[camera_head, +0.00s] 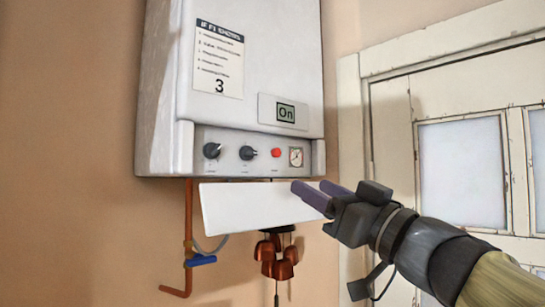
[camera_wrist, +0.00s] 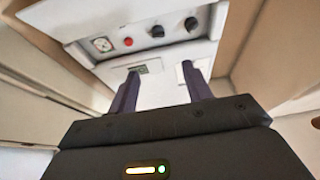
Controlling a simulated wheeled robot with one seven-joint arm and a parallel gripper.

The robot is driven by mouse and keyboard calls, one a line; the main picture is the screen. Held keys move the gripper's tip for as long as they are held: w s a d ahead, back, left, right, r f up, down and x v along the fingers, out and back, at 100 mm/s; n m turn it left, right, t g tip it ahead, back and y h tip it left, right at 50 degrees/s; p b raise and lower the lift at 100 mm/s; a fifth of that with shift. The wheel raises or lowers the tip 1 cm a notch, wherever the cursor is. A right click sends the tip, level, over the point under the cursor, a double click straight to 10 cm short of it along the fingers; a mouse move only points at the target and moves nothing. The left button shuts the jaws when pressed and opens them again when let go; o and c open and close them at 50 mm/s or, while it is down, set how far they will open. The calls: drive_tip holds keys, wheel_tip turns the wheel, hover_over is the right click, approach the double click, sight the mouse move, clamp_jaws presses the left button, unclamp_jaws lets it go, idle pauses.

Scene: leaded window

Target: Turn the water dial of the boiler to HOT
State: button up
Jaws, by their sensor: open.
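The white boiler (camera_head: 255,60) hangs on the wall, with a grey control strip along its lower edge. The strip carries a left black dial (camera_head: 211,150) and a right black dial (camera_head: 247,153), each with a pale pointer; their labels are too small to read, so I cannot tell which is the water dial. The wrist view shows the strip upside down, with one dial (camera_wrist: 157,31) nearer the red button and the other dial (camera_wrist: 191,23) farther right. My gripper (camera_head: 312,187) is open and empty, below and right of the dials, apart from them. Its fingers (camera_wrist: 160,72) point toward the boiler front.
A red button (camera_head: 276,153) and a round gauge (camera_head: 296,157) sit right of the dials. A lit "On" display (camera_head: 286,113) is above. A white flap (camera_head: 250,208) hangs below the strip. A copper pipe has a blue valve (camera_head: 201,260). A leaded window (camera_head: 462,170) is at right.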

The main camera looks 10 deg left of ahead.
sight(253, 152)
drive_tip(key=p+x, duration=0.6)
drive_tip(key=x, duration=1)
drive_tip(key=shift+w+a, duration=0.1)
drive_tip(key=shift+w, duration=0.15)
drive_tip(key=shift+w+a+r+p, duration=0.15)
drive_tip(key=shift+w+a+p, duration=0.15)
drive_tip(key=shift+w+a, duration=0.1)
drive_tip(key=shift+s, duration=0.1)
drive_tip(key=c, duration=1)
